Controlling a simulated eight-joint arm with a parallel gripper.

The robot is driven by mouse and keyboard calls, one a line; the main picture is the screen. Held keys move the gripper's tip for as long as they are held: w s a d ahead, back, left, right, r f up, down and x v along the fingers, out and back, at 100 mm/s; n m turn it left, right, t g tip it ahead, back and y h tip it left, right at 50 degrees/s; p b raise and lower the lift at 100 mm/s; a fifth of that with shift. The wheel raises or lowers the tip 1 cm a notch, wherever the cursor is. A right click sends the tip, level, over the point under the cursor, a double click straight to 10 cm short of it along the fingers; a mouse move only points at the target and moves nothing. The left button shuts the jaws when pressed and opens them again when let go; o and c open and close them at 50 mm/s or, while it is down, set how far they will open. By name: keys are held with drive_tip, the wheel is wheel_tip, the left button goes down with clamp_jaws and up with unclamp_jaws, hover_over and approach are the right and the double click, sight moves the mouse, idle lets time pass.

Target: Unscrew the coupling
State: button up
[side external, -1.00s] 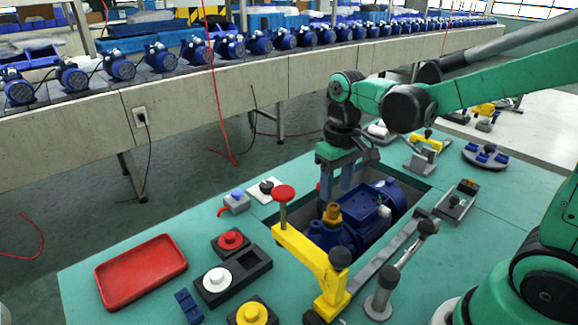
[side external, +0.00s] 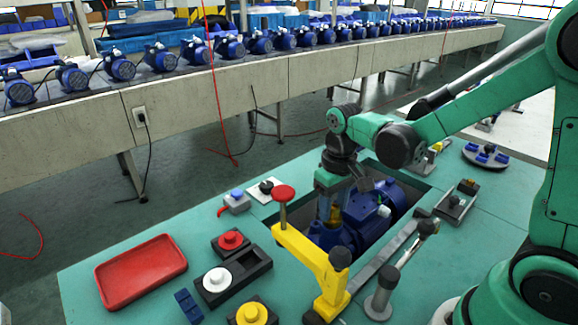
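The brass-coloured coupling (side external: 335,214) stands on the front of the blue pump (side external: 366,214), which lies in a recess of the green table. My gripper (side external: 333,212) points straight down over the pump, with its grey fingers at the coupling and partly covering it. From this angle I cannot tell whether the fingers press on the coupling or stand a little apart from it. The yellow clamp arm (side external: 312,258) with a red knob (side external: 284,193) stands just in front of the pump.
A red tray (side external: 141,270) lies at the left. Black blocks with a red (side external: 231,240), a white (side external: 217,280) and a yellow disc (side external: 252,314) sit left of the clamp. A grey lever (side external: 386,288) stands at the front right. A conveyor with pumps runs behind.

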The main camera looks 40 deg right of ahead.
clamp_jaws()
drive_tip(key=n, duration=0.7)
drive_tip(key=n, duration=0.6)
drive_tip(key=shift+n, duration=0.4)
drive_tip(key=n, duration=0.7)
drive_tip(key=shift+r, duration=0.1)
